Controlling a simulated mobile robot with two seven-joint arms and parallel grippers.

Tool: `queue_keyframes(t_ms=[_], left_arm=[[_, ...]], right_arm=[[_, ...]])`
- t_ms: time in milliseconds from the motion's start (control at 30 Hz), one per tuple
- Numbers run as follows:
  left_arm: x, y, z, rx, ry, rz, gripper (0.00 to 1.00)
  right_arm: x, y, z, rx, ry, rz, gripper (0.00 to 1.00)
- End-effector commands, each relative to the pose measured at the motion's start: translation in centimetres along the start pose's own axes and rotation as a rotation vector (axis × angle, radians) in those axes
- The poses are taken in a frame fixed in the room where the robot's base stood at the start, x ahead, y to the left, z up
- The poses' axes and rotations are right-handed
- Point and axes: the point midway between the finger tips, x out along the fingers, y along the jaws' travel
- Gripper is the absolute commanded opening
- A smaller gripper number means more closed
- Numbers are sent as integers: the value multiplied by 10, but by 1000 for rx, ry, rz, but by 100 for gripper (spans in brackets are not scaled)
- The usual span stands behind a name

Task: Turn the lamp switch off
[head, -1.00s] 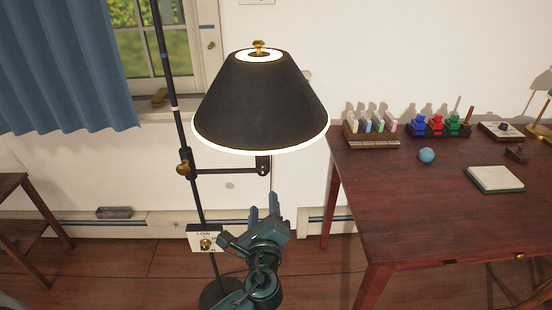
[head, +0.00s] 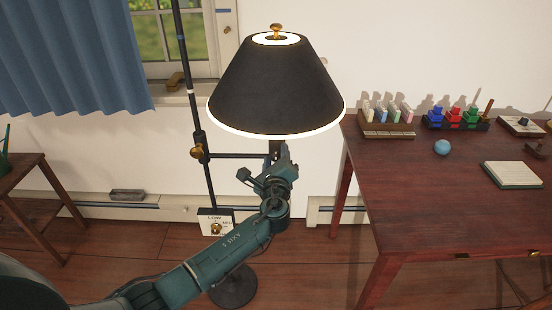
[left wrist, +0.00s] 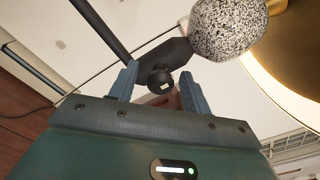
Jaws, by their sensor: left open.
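The floor lamp has a black shade (head: 275,88) with a glowing rim, so it is lit. A white plate (head: 216,223) with a brass knob and the word "LOW" sits low on its pole. My left gripper (head: 279,152) is just under the shade, partly hiding the lamp socket. In the left wrist view my left gripper (left wrist: 158,72) is open, its fingers on either side of a small dark round knob (left wrist: 160,79) on the lamp's black fitting. I cannot tell whether they touch it. A speckled bulb (left wrist: 228,28) is above right. My right gripper is not in view.
The dark pole (head: 187,95) stands left of the shade, with a brass clamp knob (head: 197,152). A red-brown desk (head: 440,205) with small items is at the right. A small wooden table (head: 30,170) and a blue curtain (head: 75,55) are at the left.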

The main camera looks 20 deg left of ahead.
Motion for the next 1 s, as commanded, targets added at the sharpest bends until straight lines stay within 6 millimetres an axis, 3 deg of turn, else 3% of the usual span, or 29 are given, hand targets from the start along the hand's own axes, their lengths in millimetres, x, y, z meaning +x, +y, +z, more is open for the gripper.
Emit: queue_keyframes(t_ms=[200,733,1000], left_arm=[[0,0,0,0,0,0,47],[0,0,0,0,0,0,4],[0,1,-1,-27,0,-1,4]], right_arm=[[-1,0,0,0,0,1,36],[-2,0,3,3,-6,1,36],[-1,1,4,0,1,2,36]])
